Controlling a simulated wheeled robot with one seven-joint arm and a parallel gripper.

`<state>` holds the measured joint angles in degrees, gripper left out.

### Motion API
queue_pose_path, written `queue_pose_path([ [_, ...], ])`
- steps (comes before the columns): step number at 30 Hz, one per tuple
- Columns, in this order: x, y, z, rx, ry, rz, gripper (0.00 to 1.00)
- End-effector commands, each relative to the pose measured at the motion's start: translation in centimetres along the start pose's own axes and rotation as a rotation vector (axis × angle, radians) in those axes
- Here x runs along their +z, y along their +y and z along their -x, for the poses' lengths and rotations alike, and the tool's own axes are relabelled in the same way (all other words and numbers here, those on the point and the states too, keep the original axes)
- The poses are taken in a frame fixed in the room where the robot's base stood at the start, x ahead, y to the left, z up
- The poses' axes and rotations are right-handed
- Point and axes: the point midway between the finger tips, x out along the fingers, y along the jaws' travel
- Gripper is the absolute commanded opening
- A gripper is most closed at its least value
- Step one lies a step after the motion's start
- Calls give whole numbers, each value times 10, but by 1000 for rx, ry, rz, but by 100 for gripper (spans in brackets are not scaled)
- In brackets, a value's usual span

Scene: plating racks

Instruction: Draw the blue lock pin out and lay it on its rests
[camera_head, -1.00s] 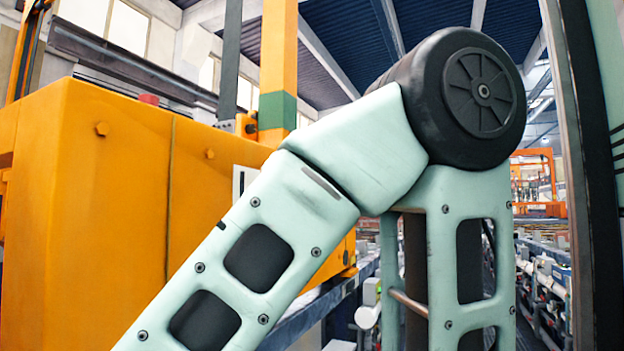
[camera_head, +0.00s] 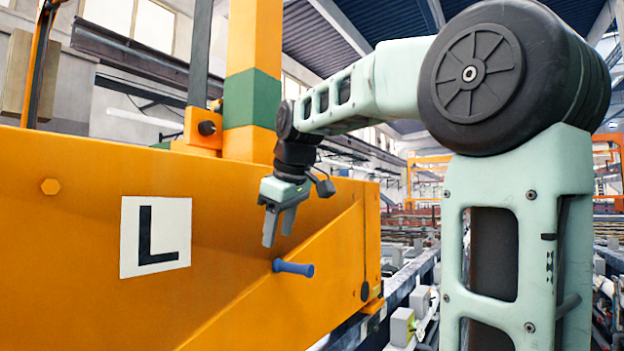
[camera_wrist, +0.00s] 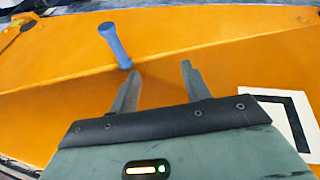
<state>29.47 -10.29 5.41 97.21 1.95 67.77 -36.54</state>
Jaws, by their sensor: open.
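The blue lock pin (camera_head: 293,268) sticks out of the face of the orange housing (camera_head: 90,290), at the edge of a sloping raised band. Only its handle shows; the rest is hidden in the housing. My gripper (camera_head: 279,232) is open and empty, pointing down just above the pin. In the wrist view the pin (camera_wrist: 114,46) stands beyond my open fingers (camera_wrist: 158,82), nearer the left finger, and not between them. I cannot make out the rests in these frames.
A white plate marked L (camera_head: 156,236) is fixed to the housing, left of the pin. An orange and green post (camera_head: 252,100) rises behind the housing. Racks with grey blocks (camera_head: 402,325) stand at the lower right.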

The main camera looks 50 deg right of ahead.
Motion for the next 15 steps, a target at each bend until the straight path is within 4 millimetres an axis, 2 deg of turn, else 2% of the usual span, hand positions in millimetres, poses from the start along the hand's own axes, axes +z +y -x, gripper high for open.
queue_pose_path([
  [1, 4, 23, 22, 32, 2, -22, 47],
  [3, 11, 43, 40, 61, 1, -37, 47],
  [6, 19, 59, 55, 87, -3, -49, 47],
  [10, 23, 67, 59, 99, -6, -54, 47],
  [15, 24, 69, 38, 97, -8, -54, 47],
])
